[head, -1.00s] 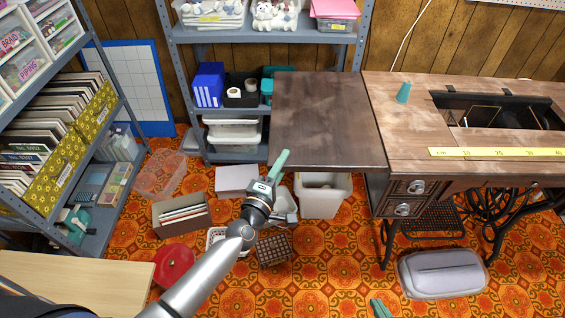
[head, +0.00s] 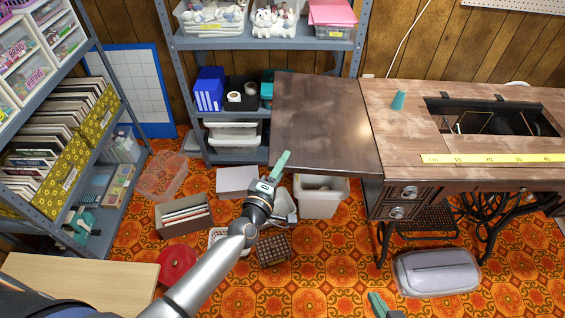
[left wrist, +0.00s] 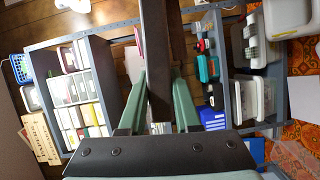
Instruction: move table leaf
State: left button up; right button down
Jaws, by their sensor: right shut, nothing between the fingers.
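The dark brown table leaf (head: 322,120) extends from the left end of the sewing table (head: 405,145), roughly level with its top. My left gripper (head: 278,166) is at the leaf's near left corner in the head view. In the left wrist view the leaf shows edge-on as a dark bar (left wrist: 158,50) between the two green fingers of the left gripper (left wrist: 160,85). A narrow gap shows on one side, so the fingers look open around the edge. Contact on the other side is unclear. My right gripper (head: 378,306) shows at the bottom edge, shut and empty.
A teal cone (head: 398,100) and a yellow measuring tape (head: 490,158) are on the sewing table. A white bin (head: 318,200) stands below the leaf, and a grey metal shelf (head: 215,42) behind it. A grey case (head: 437,272) lies on the patterned floor.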

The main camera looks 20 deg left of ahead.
pick_arm(q)
jog(key=o, duration=0.5)
jog(key=shift+c, duration=0.2)
pick_arm(e)
jog(key=shift+a, duration=0.1)
pick_arm(q)
jog(key=shift+s, duration=0.2)
jog(key=s+a, duration=0.1)
jog(key=s, duration=1.1)
jog(key=shift+a+r+p, duration=0.15)
jog(key=shift+r+p, duration=0.05)
jog(key=shift+p, duration=0.15)
pick_arm(e)
jog(key=shift+s+d, duration=0.25)
jog(key=shift+s, duration=0.1)
jog(key=shift+w+r, duration=0.2)
jog(key=shift+r, duration=0.1)
